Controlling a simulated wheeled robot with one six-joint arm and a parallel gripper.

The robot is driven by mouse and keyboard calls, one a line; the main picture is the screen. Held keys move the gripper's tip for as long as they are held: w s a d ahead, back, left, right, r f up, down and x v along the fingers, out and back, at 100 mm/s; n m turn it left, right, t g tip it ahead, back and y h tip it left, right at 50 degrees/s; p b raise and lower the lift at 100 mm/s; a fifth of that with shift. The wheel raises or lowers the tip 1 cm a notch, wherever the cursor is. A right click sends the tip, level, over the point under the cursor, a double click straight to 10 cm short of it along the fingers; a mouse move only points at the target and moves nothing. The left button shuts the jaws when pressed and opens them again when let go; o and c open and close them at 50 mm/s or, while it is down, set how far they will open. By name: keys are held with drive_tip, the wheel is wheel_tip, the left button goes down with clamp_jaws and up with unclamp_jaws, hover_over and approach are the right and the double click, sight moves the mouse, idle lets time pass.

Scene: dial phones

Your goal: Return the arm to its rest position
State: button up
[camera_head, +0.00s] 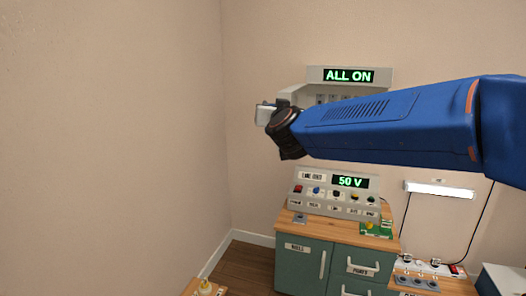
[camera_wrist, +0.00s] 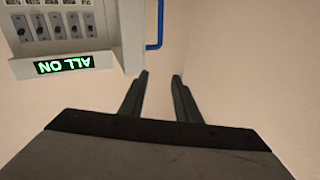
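My blue arm (camera_head: 395,122) reaches across the head view from the right edge. Its dark wrist points left, in front of a wall panel whose green display reads "ALL ON" (camera_head: 348,76). In the wrist view my gripper (camera_wrist: 160,76) shows two dark fingers standing apart with nothing between them but bare wall. The panel (camera_wrist: 110,64) is upside down there, left of the fingers, with a row of switches and a blue handle (camera_wrist: 155,22) at its side. In the head view my fingers are hidden behind the wrist.
Below the arm, a console (camera_head: 333,194) reading "50 V" stands on a wooden-topped green cabinet (camera_head: 302,266). A lit lamp (camera_head: 440,189) and a power strip (camera_head: 428,268) with cables are at the right. A wooden surface (camera_head: 190,290) shows at the bottom. Bare wall fills the left.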

drive_tip(key=s+d+f+g, duration=0.4)
drive_tip(key=s+d+f, duration=0.4)
drive_tip(key=s+f, duration=0.3)
drive_tip(key=s+d+f+g+h, duration=0.1)
drive_tip(key=s+d+f+g, duration=0.4)
drive_tip(key=s+d+f, duration=0.4)
drive_tip(key=s+d+f+g+h, duration=0.1)
drive_tip(key=s+d+f+g, duration=0.3)
drive_tip(key=s, duration=1.7)
drive_tip(key=d+f, duration=0.5)
drive_tip(key=f, duration=0.4)
drive_tip(key=shift+s, duration=0.3)
drive_tip(key=shift+r, duration=0.1)
